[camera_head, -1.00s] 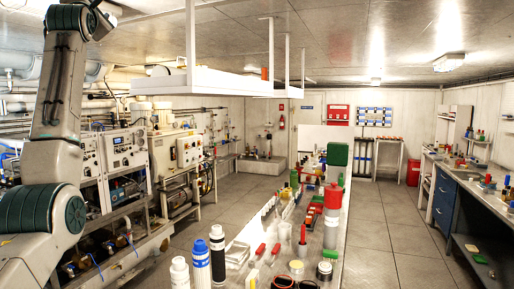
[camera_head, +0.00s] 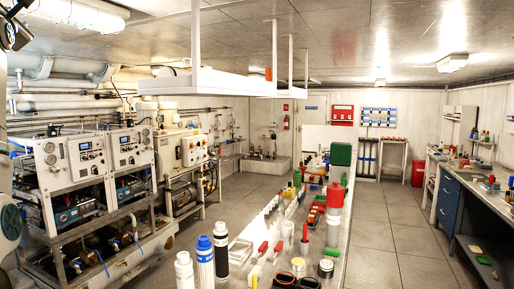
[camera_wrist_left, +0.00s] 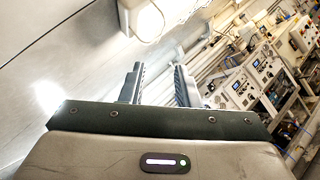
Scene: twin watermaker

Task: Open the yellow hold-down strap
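I cannot make out a yellow hold-down strap in either view. My left gripper shows in the left wrist view (camera_wrist_left: 160,86), with its two dark fingers apart and nothing between them. It is raised near the ceiling, with a lit lamp (camera_wrist_left: 153,20) above the fingers in the picture. My right gripper is in neither view.
Machine racks with panels and gauges (camera_head: 85,155) stand at the left. A long bench (camera_head: 345,215) crowded with bottles and tools runs down the middle. A white shelf (camera_head: 205,84) hangs above. Grey floor (camera_head: 385,235) is clear at the right.

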